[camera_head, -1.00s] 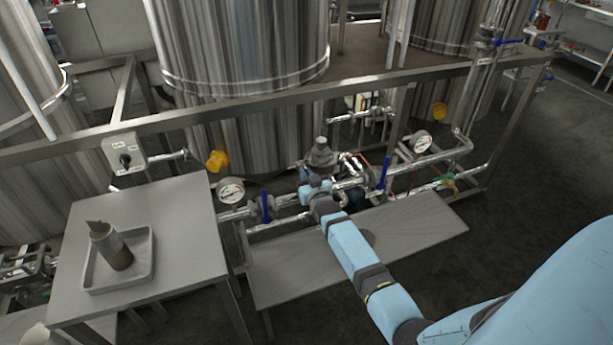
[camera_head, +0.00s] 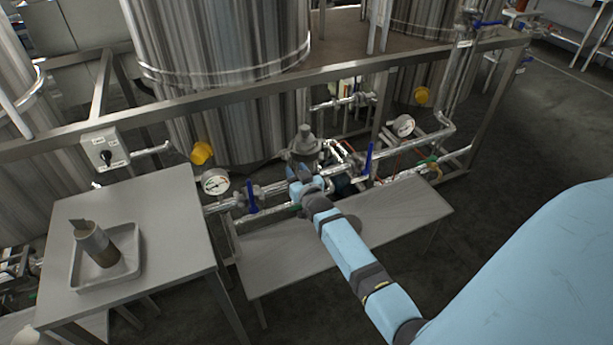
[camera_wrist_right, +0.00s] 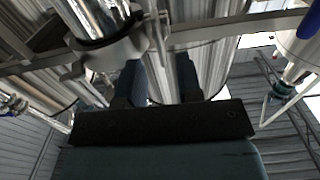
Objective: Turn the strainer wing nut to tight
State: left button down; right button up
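My right gripper (camera_head: 301,187) is at the pipe line under the middle tank, between two blue valve handles. In the right wrist view its two dark fingers (camera_wrist_right: 160,82) stand apart, with the tank showing in the gap between them. A grey clamp-like fitting (camera_wrist_right: 100,52) on a bright pipe is just beyond the left finger. A small metal piece (camera_wrist_right: 156,32), possibly the wing nut, shows beyond the fingertips; contact cannot be told. In the head view my gripper and wrist cover the strainer area, so the wing nut cannot be made out there. My left gripper is out of view.
Blue valve handles (camera_head: 251,197) and (camera_head: 368,160) stand on either side. Gauges (camera_head: 215,182) and (camera_head: 403,125) sit on the line. A frame rail (camera_head: 230,97) crosses above, and a low grey bench (camera_head: 400,212) lies below. A table (camera_head: 185,225) holds a tray (camera_head: 77,281).

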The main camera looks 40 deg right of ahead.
jog(key=v, duration=1)
jog(key=s+a+r+n+g+y+p, duration=0.2)
jog(key=s+a+p, duration=0.3)
jog(key=s+a, duration=0.5)
jog(key=s+a+r+n+g+y+p, duration=0.2)
jog(key=s+a+n+g+y+p, duration=0.1)
jog(key=s+a, duration=0.7)
jog(key=s+g+y+p, duration=0.1)
jog(key=s+y+p, duration=0.1)
jog(key=s+p, duration=0.1)
jog(key=shift+s+a+n+y+p, duration=0.3)
jog(key=shift+s+a+n, duration=0.1)
jog(key=shift+s, duration=0.1)
